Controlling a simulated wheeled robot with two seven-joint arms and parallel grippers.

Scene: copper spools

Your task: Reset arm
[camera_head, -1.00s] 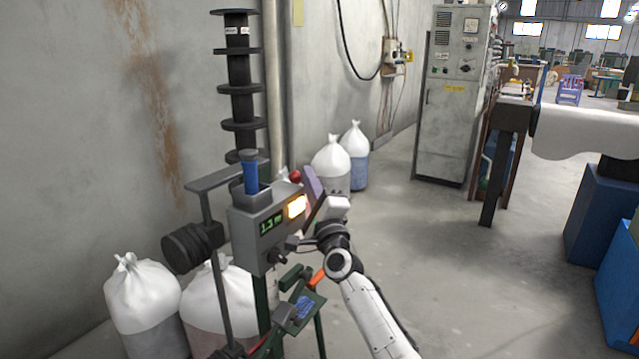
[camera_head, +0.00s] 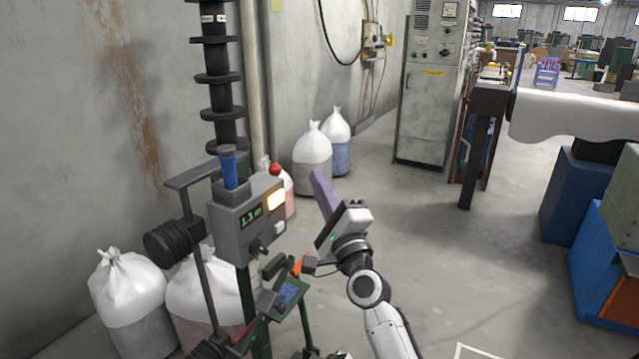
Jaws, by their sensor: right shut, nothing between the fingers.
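My right arm comes in from the lower right. My right gripper (camera_head: 322,193) points up and left, with a purple part at its end; it is shut and holds nothing that I can see. It is just right of the grey winding machine box (camera_head: 240,218), apart from it. The box has a lit green display, a glowing yellow lamp, a blue handle (camera_head: 229,165) on top and a red knob (camera_head: 275,169) behind. A stack of black spools (camera_head: 218,75) stands behind it. A dark spool (camera_head: 168,241) sits on its left side. My left gripper is out of view.
White-topped sacks (camera_head: 126,290) stand at lower left, and more sacks (camera_head: 312,150) stand along the wall. A grey cabinet (camera_head: 425,95) stands at the back. Blue crates (camera_head: 575,200) are at the right. The floor between is clear.

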